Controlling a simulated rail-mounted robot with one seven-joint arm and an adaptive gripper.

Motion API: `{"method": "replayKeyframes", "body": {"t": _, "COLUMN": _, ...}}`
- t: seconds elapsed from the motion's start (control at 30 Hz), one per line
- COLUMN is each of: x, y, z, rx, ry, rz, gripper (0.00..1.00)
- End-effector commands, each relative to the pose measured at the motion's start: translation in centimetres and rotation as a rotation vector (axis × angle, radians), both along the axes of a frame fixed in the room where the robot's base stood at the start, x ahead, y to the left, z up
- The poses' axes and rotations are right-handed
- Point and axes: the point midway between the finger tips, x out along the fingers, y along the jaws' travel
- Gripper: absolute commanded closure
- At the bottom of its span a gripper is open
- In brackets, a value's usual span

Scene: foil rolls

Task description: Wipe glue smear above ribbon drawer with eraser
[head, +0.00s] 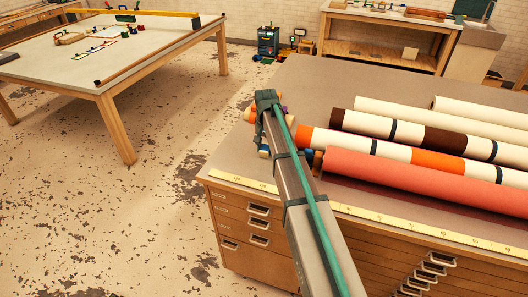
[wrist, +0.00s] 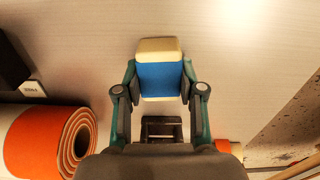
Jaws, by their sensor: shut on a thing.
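In the wrist view my gripper (wrist: 160,84) is shut on an eraser (wrist: 160,72), a block with cream ends and a blue middle band. One finger presses each side of it. The eraser is over the pale cabinet top (wrist: 235,65); I cannot tell whether it touches. In the head view my arm reaches to the left end of the drawer cabinet (head: 300,80) and mostly hides the gripper. Labelled drawers (head: 228,224) are on the cabinet's front left; I cannot read which is the ribbon drawer. No glue smear can be made out.
Several rolls, including a coral one (head: 420,180), lie across the cabinet top to the right of my arm. A rolled orange end (wrist: 75,140) is left of the gripper in the wrist view. A yellow ruler strip (head: 235,179) runs along the front edge. A worktable (head: 110,85) stands apart left.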

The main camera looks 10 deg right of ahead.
Motion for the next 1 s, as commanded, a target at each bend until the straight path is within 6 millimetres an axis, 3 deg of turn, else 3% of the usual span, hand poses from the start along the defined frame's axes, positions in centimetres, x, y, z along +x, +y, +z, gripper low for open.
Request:
{"method": "replayKeyframes", "body": {"t": 0.17, "x": 1.6, "y": -0.7, "z": 0.1, "rx": 0.0, "ry": 0.0, "rz": 0.002, "gripper": 0.94}}
{"method": "replayKeyframes", "body": {"t": 0.3, "x": 1.3, "y": -0.6, "z": 2.6, "rx": 0.0, "ry": -0.002, "rz": 0.002, "gripper": 0.94}}
{"method": "replayKeyframes", "body": {"t": 1.0, "x": 1.2, "y": -0.6, "z": 8.1, "rx": 0.0, "ry": -0.001, "rz": 0.001, "gripper": 0.94}}
